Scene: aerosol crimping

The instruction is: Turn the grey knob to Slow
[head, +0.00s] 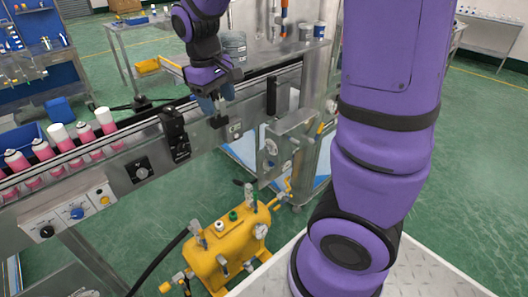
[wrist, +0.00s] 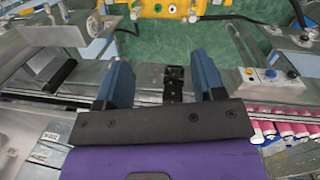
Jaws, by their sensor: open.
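A dark grey round knob (head: 142,172) sits on a square plate on the conveyor's side rail in the head view. Its markings are too small to read, so its setting cannot be told. A smaller plate (head: 235,131) with small fittings is on the rail farther right, just below my gripper. My gripper (head: 218,112) is above the rail, to the right of the knob and apart from it. Its two blue fingers are spread and empty in the wrist view (wrist: 164,78). I cannot make out the dark grey knob in the wrist view.
A control box (head: 72,213) with black, blue and yellow controls hangs below the rail; it also shows in the wrist view (wrist: 270,75). A black bracket (head: 175,134) stands between the knob and my gripper. Pink-and-white cans (head: 62,137) line the conveyor. A yellow pump (head: 230,250) stands below.

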